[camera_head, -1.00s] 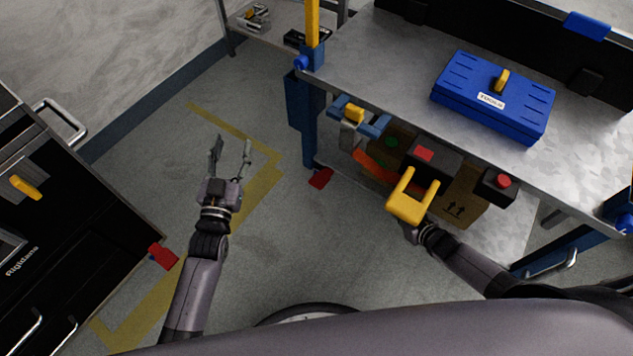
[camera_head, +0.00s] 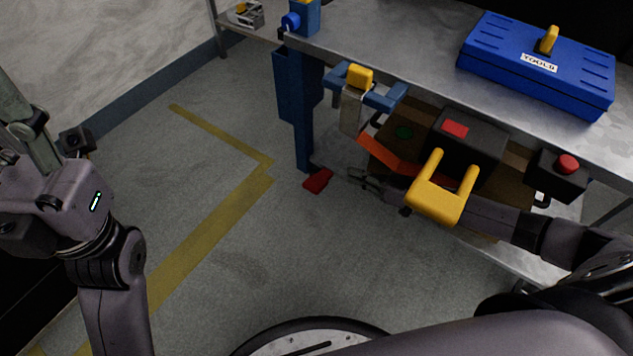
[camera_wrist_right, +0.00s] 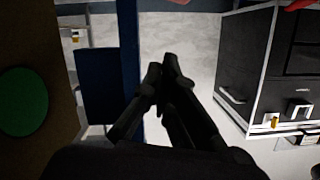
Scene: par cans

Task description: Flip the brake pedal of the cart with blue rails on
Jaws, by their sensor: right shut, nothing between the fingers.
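The cart with blue rails has a grey metal top (camera_head: 400,60) and a blue corner leg (camera_head: 303,120). Its red brake pedal (camera_head: 318,180) sits low beside the foot of that leg; I cannot tell its on/off position. My right gripper (camera_head: 357,178) is just right of the pedal in the head view, apart from it in the picture. Its fingers are shut and empty, as the right wrist view (camera_wrist_right: 165,68) shows, close to the blue leg (camera_wrist_right: 130,60). My left gripper (camera_head: 50,140) is raised at the left edge, partly cut off; its finger opening is unclear.
A yellow U-shaped handle (camera_head: 437,200) and dark box with red button (camera_head: 565,172) are near my right arm. A blue toolbox (camera_head: 540,65) lies on the cart. Floor left of the leg is clear. A black drawer cabinet (camera_wrist_right: 245,65) shows in the wrist view.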

